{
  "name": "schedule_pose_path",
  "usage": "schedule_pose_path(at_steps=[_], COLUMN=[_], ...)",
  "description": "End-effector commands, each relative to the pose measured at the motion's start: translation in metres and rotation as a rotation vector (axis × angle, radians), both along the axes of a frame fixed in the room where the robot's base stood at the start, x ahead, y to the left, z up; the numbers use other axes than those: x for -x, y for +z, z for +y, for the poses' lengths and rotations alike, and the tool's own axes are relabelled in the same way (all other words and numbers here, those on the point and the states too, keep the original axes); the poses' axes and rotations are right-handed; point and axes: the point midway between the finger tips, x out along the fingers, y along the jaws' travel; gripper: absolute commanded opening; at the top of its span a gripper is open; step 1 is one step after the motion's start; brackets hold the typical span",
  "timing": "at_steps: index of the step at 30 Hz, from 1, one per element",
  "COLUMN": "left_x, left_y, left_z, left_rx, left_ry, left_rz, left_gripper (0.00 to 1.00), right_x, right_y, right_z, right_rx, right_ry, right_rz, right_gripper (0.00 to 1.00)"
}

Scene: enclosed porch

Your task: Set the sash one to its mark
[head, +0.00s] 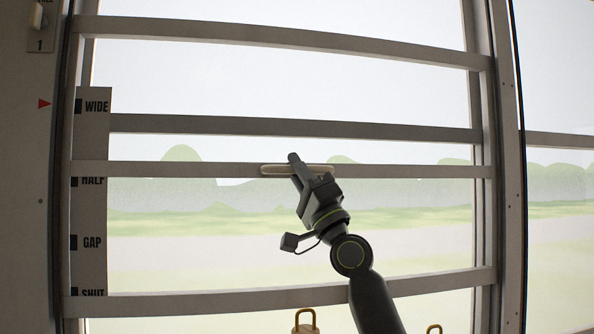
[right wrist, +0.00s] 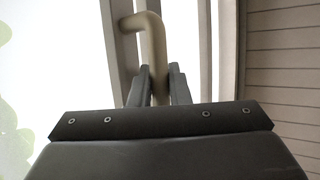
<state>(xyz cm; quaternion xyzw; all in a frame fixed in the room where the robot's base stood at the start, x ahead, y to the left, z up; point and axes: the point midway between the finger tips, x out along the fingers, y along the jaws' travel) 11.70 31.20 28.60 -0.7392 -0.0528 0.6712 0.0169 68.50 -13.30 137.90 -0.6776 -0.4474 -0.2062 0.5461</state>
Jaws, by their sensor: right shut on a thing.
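The sash (head: 420,171) marked one is a window sash with a grey rail crossing the middle of the head view. A pale bar handle (head: 270,170) sits on this rail. My right gripper (head: 298,168) is shut on the handle, which also shows as a bent beige tube between the fingers in the right wrist view (right wrist: 155,45). A scale strip (head: 92,205) at the left reads WIDE, HALF, GAP and SHUT from top to bottom. The rail covers the top of the HALF label. A red pointer (head: 44,104) on the left frame is level with WIDE. My left gripper is out of view.
Other grey rails cross the window above and below, including a lower rail (head: 200,301). A plate (head: 40,38) numbered 1 is at the top left. Brass-coloured loops (head: 305,320) show at the bottom edge. Another window panel (head: 560,200) stands at the right.

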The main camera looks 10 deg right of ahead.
Motion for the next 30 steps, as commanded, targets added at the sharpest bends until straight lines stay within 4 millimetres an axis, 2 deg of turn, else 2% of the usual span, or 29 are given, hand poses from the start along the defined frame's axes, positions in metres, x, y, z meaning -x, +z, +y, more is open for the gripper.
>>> schedule_pose_path(at_steps=[10,11,12,13,23,30], left_x=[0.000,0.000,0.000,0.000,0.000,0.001], left_y=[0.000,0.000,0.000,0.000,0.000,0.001], left_z=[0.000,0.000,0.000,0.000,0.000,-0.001], left_rx=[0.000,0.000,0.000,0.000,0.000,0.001], left_ry=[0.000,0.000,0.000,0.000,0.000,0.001], left_rz=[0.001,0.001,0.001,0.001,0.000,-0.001], left_gripper=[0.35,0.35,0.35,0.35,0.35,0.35], right_x=[-0.001,-0.001,-0.001,-0.001,0.001,0.016], right_y=[-0.002,-0.002,-0.002,-0.002,-0.004,-0.027], right_z=[0.000,0.000,0.000,0.000,-0.001,-0.013], right_rx=[0.001,0.001,0.001,0.001,0.000,0.000], right_ry=[0.000,0.000,0.000,0.000,0.000,-0.002], right_rz=[0.003,0.003,0.003,0.003,0.001,0.001], right_gripper=[0.00,0.19,0.24,0.25,0.25,0.25])
